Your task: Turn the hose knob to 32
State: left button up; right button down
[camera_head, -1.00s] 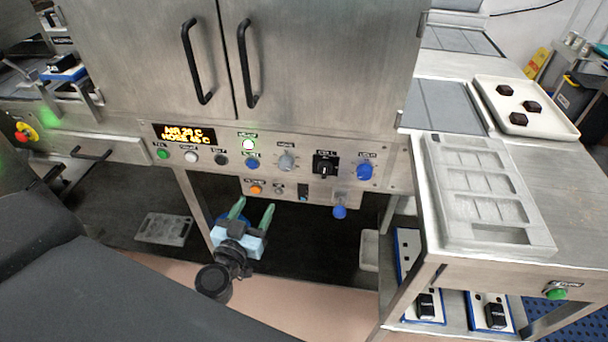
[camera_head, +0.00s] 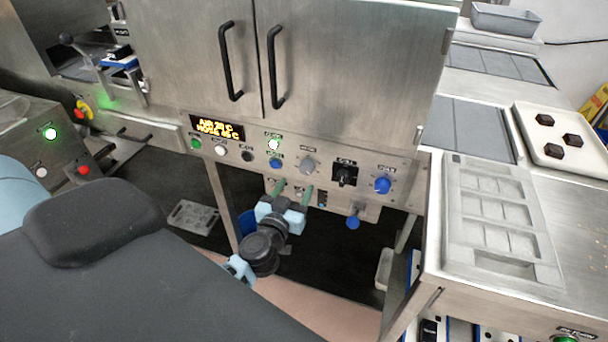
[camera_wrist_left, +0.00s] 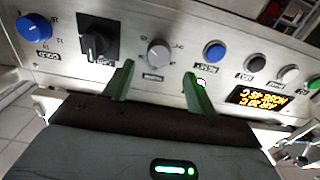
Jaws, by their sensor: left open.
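A grey knob (camera_head: 308,165) sits on the oven's control panel, between a blue button and a black rotary switch (camera_head: 344,174); its label is too small to read. In the left wrist view the grey knob (camera_wrist_left: 159,53) lies just beyond and between my fingertips, with its scale numbers illegible. My left gripper (camera_head: 294,187) is open and empty, its green fingers pointing up at the panel just below the knob row; its fingers also show in the wrist view (camera_wrist_left: 159,70). An orange display (camera_head: 217,128) shows an air line and a hose line. My right gripper is out of view.
A blue knob (camera_head: 382,185) sits right of the black switch, and another blue knob (camera_head: 352,222) hangs lower. Several buttons line the panel to the left. A steel table with a grey mould (camera_head: 500,272) and a white tray (camera_head: 525,155) stands at right.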

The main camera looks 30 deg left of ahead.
aim_at(305, 171)
pick_arm(q)
jog(key=shift+b+x, duration=0.35)
jog(key=shift+x, duration=2.75)
jog(key=shift+d, duration=0.1)
jog(key=c, duration=1)
